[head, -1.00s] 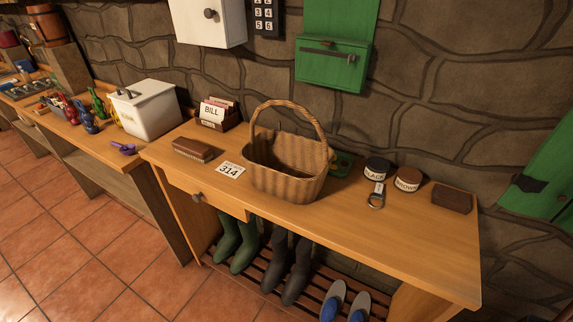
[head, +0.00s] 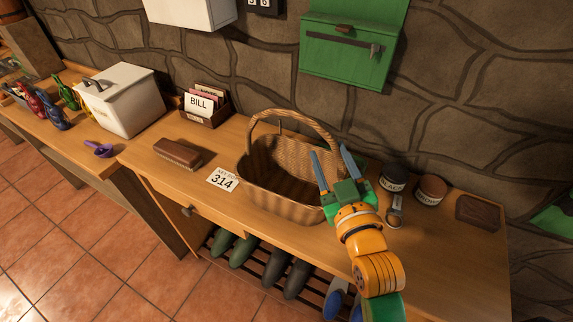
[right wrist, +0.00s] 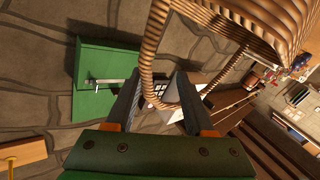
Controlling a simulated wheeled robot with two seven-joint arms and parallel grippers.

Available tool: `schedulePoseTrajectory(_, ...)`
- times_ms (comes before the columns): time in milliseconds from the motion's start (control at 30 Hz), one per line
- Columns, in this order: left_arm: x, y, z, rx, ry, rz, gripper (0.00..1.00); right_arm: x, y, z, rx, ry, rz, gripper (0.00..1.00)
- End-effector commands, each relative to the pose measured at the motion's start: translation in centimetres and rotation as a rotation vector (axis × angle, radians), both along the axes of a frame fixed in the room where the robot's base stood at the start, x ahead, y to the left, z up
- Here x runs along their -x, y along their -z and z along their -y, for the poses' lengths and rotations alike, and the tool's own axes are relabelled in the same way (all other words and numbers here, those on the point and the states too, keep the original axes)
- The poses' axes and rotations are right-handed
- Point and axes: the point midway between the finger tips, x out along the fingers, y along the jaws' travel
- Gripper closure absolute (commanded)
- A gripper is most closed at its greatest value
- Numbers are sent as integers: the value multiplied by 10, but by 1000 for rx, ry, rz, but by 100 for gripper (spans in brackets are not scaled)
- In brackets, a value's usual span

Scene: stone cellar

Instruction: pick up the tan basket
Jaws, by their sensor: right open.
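The tan basket (head: 270,192) is wicker with one tall arched handle. It stands upright on the wooden bench, near the middle. My right gripper (head: 331,152) is open at the basket's right side, fingers pointing up and away near the right part of the handle. In the right wrist view, the basket's woven body (right wrist: 235,18) fills the top right. Its handle loops down across the space between the open fingers of my right gripper (right wrist: 157,78); I cannot tell whether they touch. My left gripper is not in view.
A brush (head: 178,153) and a card reading 314 (head: 222,180) lie left of the basket. Two tins (head: 394,178) (head: 430,190) and a dark block (head: 478,212) stand at right. A green wall box (head: 345,60) hangs behind. The bench's front right is clear.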

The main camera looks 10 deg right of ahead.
Motion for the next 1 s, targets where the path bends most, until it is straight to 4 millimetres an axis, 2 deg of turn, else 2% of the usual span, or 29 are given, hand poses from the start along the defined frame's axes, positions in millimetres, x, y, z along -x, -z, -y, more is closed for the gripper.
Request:
schedulePoseTrajectory(233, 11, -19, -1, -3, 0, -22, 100, -44, -7, 1, 0, 0, 0, 47)
schedulePoseTrajectory(333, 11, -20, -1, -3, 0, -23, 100, -60, -3, 1, 0, 0, -1, 47)
schedulePoseTrajectory(600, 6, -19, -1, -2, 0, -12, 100, -66, -1, 0, -1, 0, -3, 47)
schedulePoseTrajectory(800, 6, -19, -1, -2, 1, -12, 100, -66, -1, 0, -1, 0, -3, 100)
schedulePoseTrajectory(1000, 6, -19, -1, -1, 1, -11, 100, -66, 0, 0, -1, -1, -4, 100)
